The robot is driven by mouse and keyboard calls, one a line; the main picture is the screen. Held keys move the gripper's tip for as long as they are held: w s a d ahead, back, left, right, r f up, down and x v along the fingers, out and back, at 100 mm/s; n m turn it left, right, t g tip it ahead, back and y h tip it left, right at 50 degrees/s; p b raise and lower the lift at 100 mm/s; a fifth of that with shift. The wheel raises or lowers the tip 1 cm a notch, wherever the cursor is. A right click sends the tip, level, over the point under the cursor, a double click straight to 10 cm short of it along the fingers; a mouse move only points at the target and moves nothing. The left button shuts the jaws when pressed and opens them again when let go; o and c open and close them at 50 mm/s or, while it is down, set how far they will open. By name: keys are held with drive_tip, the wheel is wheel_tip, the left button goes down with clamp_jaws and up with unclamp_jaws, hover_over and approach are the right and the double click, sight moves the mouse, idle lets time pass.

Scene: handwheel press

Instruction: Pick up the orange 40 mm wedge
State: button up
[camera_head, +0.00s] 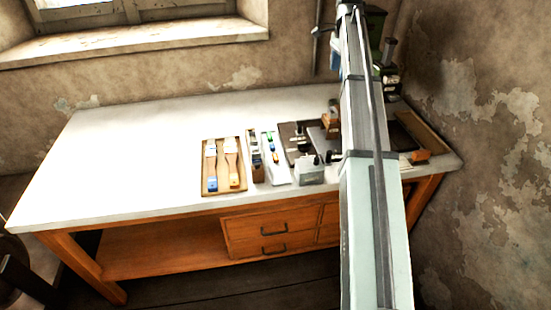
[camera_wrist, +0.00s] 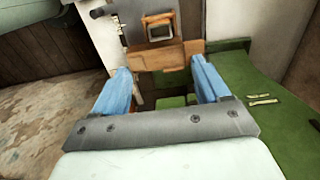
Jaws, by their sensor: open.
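A small orange block (camera_head: 421,155), which may be the orange wedge, lies near the right end of the white-topped bench; its size and slope are too small to make out. In the wrist view, my gripper (camera_wrist: 160,66) is open, with its two blue fingers wide apart. Brown-orange wooden pieces (camera_wrist: 158,57) show beyond and between the fingertips, with green surfaces below them. I cannot tell whether any of these is the wedge. Nothing is seen held.
A wooden tray with brushes (camera_head: 223,188) lies on the bench (camera_head: 130,150), beside a tray of coloured pieces (camera_head: 276,172). A grey block (camera_head: 311,175) stands near the front edge. Dark green machinery (camera_head: 374,22) stands at the back right. The bench's left half is clear.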

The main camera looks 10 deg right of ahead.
drive_tip(key=shift+a, duration=0.1)
drive_tip(key=shift+c, duration=0.3)
drive_tip(key=y, duration=0.5)
approach(276, 156)
drive_tip(key=shift+h, duration=0.3)
drive_tip(key=x, duration=0.8)
drive_tip(key=shift+s+a, duration=0.1)
drive_tip(key=shift+a, duration=0.25)
drive_tip(key=shift+c, duration=0.4)
drive_tip(key=c, duration=1)
